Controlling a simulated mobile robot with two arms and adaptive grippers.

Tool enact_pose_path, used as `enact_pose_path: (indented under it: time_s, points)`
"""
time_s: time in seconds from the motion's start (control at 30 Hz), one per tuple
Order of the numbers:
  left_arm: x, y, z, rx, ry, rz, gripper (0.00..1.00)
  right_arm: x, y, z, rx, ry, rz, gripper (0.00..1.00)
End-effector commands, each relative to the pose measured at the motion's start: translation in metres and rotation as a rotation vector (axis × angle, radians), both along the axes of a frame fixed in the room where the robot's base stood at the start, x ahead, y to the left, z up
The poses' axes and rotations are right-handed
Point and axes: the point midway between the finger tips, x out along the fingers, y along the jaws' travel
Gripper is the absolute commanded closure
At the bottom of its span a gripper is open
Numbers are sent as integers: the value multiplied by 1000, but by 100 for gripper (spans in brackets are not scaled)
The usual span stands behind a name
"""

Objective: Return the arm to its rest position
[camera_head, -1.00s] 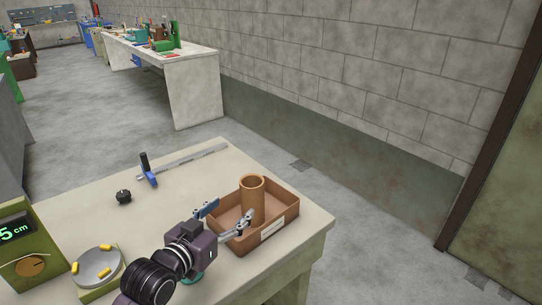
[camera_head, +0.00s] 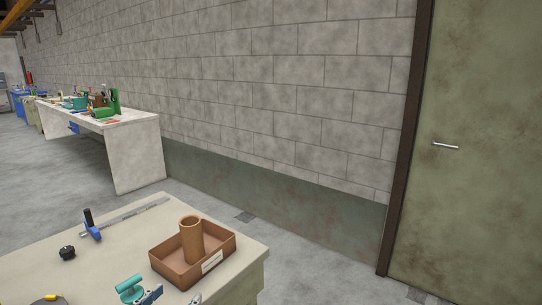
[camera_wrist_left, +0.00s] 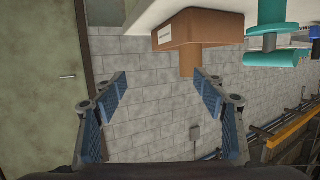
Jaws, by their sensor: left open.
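My left gripper (camera_head: 172,298) shows only by its fingertips at the bottom edge of the head view, in front of the tray. In the left wrist view its two blue-padded fingers (camera_wrist_left: 160,97) are spread apart with nothing between them. A brown tube (camera_head: 191,240) stands upright in a brown tray (camera_head: 222,250) with a white label, on the near bench. The wrist view is turned over: the tray (camera_wrist_left: 222,25) is at the top and the tube (camera_wrist_left: 188,62) points down. The gripper is apart from both. My right gripper is not in view.
A teal object (camera_head: 130,288) stands just left of the fingertips. A blue-handled clamp (camera_head: 93,228) and a black knob (camera_head: 67,253) lie on the near bench (camera_head: 60,226). A second bench (camera_head: 137,150) with tools stands farther back, along the block wall.

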Motion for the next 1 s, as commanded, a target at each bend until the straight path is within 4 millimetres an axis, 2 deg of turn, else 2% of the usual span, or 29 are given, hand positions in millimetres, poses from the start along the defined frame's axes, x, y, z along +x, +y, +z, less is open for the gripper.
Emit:
enact_pose_path:
  time_s: [0.27, 0.47, 0.7, 0.8, 1.0]
  points:
    - [-38, -8, -55, 44, 179, 6, 36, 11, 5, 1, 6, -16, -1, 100]
    - [-89, -14, -107, 89, 373, 15, 36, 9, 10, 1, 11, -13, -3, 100]
    - [-179, -16, -167, 153, 667, 35, 36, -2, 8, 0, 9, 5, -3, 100]
    - [-217, -15, -183, 176, 781, 44, 36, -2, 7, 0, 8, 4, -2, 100]
    - [-288, -13, -201, 212, 984, 62, 36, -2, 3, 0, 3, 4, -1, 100]
